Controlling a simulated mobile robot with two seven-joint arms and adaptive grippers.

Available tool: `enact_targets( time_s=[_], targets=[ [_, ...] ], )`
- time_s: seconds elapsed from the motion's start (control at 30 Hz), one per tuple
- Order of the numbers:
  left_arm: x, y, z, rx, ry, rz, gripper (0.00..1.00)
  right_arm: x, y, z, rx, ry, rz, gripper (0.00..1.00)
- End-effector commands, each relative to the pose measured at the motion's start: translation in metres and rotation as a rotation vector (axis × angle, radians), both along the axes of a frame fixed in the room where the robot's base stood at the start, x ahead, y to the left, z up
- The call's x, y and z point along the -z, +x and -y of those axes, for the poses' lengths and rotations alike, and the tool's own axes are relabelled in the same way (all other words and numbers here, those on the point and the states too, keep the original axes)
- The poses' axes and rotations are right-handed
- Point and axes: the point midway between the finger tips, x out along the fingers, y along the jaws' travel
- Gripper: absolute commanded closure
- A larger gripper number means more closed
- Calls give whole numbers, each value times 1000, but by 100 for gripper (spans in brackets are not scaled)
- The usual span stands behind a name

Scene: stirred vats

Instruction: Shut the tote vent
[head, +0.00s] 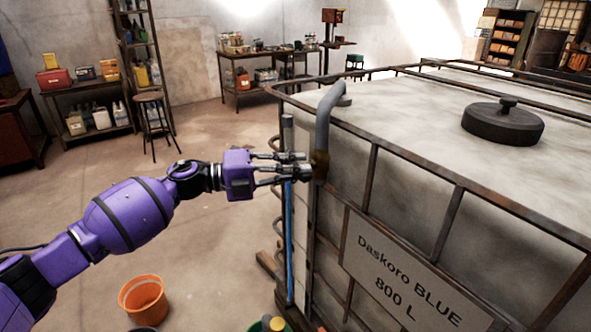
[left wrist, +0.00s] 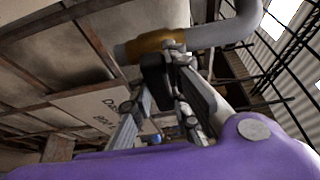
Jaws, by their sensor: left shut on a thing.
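The tote (head: 400,120) is a large pale tank in a rusty cage, labelled "Daskoro BLUE 800 L". Its vent is a grey bent pipe (head: 324,115) at the near left top corner, ending in a brass-coloured fitting (head: 320,166). My left gripper (head: 300,168) reaches in from the left at that fitting and is shut. In the left wrist view, the brass fitting (left wrist: 155,43) is just beyond the fingers (left wrist: 168,82), and a black handle-like piece (left wrist: 156,78) is between them. The fingers partly hide it, so its angle is unclear. My right gripper is not in view.
A blue vertical tube (head: 289,240) runs down the tote's corner below my gripper. A black lid (head: 503,123) sits on the tote's top. An orange bucket (head: 143,299) stands on the floor. Shelves and a stool (head: 151,100) are far back; the floor between is open.

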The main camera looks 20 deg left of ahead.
Motion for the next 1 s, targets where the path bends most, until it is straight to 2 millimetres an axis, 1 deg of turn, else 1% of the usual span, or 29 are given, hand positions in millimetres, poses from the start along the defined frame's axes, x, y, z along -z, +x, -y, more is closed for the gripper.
enact_targets(
  time_s=[0.17,0.2,0.3,0.33,0.63,0.73,0.87,1.0],
  targets=[
    [1,0,0,0,4,2,100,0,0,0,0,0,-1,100],
    [1,0,0,0,4,2,80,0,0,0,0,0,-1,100],
    [1,0,0,0,3,2,67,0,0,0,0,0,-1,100],
    [1,0,0,0,3,1,65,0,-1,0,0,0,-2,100],
    [0,0,-1,0,1,0,65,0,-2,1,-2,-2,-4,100],
    [1,-4,-7,-1,2,-1,65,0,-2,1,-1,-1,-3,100],
    [1,-13,-25,-3,3,-2,65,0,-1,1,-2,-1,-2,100],
    [2,-29,-52,-3,4,-3,65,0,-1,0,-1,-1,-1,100]
  ],
)
